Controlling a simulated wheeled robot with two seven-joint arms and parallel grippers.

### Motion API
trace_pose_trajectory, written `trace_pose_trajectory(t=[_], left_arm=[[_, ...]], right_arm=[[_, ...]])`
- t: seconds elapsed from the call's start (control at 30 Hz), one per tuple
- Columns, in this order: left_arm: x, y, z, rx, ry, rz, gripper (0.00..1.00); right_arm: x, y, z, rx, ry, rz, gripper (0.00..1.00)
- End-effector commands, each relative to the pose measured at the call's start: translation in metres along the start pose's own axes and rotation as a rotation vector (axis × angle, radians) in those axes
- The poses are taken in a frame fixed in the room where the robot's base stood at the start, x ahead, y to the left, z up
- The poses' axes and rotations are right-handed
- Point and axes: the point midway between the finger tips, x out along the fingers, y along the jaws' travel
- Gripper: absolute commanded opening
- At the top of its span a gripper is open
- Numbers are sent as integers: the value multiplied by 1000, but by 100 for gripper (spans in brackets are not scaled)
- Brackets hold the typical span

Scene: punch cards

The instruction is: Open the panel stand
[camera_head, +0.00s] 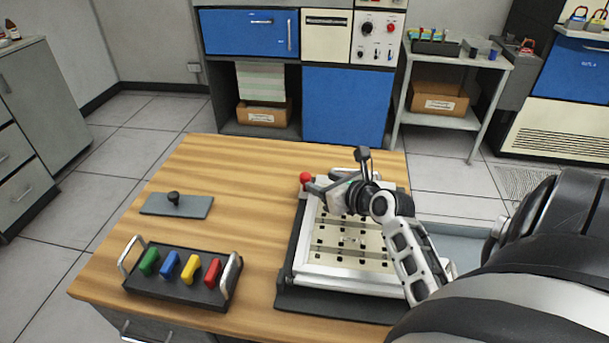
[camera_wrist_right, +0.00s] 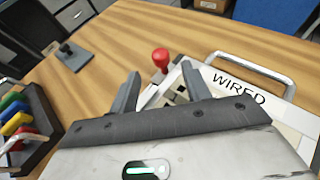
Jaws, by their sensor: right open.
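The panel stand (camera_head: 290,276) sits on the right part of the wooden table, a dark base with a pale frame and a cream panel (camera_head: 345,262) with dark slots. A red ball knob (camera_head: 306,177) stands at its far left corner; it also shows in the right wrist view (camera_wrist_right: 160,57). My right gripper (camera_head: 338,182) is over the far part of the stand, close to the knob. In the right wrist view its two fingers (camera_wrist_right: 158,93) are apart with nothing between them, the knob just beyond. Part of the panel is hidden by my arm. My left gripper is not in view.
A black tray (camera_head: 170,290) with metal handles holds several coloured pieces at the front left. A grey plate with a black knob (camera_head: 176,205) lies behind it. A label reading WIRED (camera_wrist_right: 238,88) and a metal handle (camera_wrist_right: 254,70) are near my right gripper. The table's middle is clear.

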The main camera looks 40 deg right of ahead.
Motion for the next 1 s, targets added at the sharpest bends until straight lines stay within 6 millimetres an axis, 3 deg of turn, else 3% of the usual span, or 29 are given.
trace_pose_trajectory(t=[0.2,0.4,0.83,0.87,1.0], left_arm=[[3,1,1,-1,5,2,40],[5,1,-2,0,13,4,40],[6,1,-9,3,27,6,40],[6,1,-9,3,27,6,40],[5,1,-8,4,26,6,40]], right_arm=[[47,0,0,-1,-1,1,48],[74,0,-1,-1,1,0,48],[84,0,0,-1,0,-1,48],[84,0,0,-1,0,-1,42],[84,0,0,-1,0,-1,3]])
